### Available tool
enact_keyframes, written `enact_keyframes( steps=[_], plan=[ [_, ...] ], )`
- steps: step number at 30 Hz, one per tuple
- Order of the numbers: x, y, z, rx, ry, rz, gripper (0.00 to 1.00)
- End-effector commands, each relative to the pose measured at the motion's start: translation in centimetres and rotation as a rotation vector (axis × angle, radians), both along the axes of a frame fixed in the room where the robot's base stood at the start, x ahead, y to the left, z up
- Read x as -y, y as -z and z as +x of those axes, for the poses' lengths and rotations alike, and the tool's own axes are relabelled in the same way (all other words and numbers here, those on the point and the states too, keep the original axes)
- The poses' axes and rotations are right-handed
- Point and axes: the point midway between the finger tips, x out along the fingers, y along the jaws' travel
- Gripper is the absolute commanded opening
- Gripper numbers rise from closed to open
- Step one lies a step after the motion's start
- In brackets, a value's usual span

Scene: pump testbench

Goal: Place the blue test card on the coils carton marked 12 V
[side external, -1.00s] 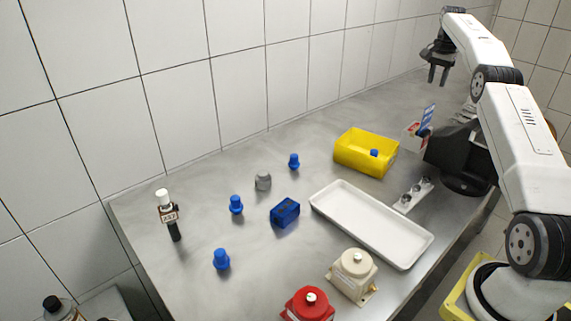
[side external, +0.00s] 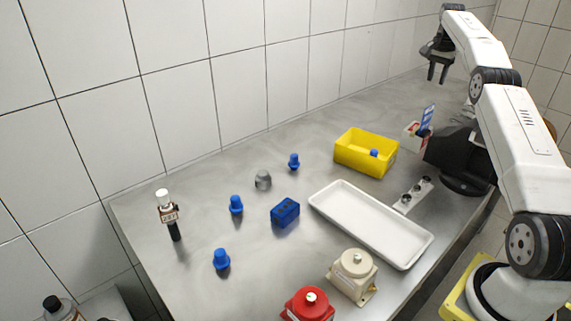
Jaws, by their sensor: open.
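A blue card with pale markings (side external: 427,116) stands upright at the far right of the bench, beside a dark shape. Just below and left of it is a small white and red box (side external: 411,129), partly hidden. It may be a coils carton, but no 12 V marking is readable. My gripper (side external: 437,80) is open and empty, pointing down in the air at the upper right, above and apart from the card in the picture.
A yellow bin (side external: 358,162) holds a blue piece. A white tray (side external: 345,228), a socket strip (side external: 405,203), a blue block (side external: 285,211), several blue knobs, a cream housing (side external: 352,278) and a red housing (side external: 309,307) stand nearer.

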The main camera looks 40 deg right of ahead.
Motion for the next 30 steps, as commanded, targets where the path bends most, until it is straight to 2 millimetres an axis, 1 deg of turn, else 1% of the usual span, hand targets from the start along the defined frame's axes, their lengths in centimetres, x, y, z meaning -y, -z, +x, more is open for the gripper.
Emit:
enact_keyframes(
  steps=[5, 8, 11, 15, 20, 21, 25, 29, 30],
  plan=[
    [-1.4, 0.1, 1.6, 0.005, -0.056, -0.006, 0.4],
    [-2.8, 0.3, 2.9, 0.009, -0.11, -0.01, 0.4],
    [-4.7, 0.5, 4.4, 0.016, -0.177, -0.018, 0.4],
    [-7.8, 1.0, 6.4, 0.025, -0.278, -0.029, 0.4],
    [-11.6, 1.6, 8.0, 0.037, -0.396, -0.042, 0.4],
    [-12.7, 1.9, 8.3, 0.04, -0.425, -0.045, 0.4],
    [-16.1, 2.5, 9.0, 0.05, -0.52, -0.056, 0.4],
    [-19.6, 3.2, 9.2, 0.06, -0.614, -0.067, 0.4],
    [-20.7, 3.5, 9.2, 0.062, -0.643, -0.069, 0.4]
  ],
)
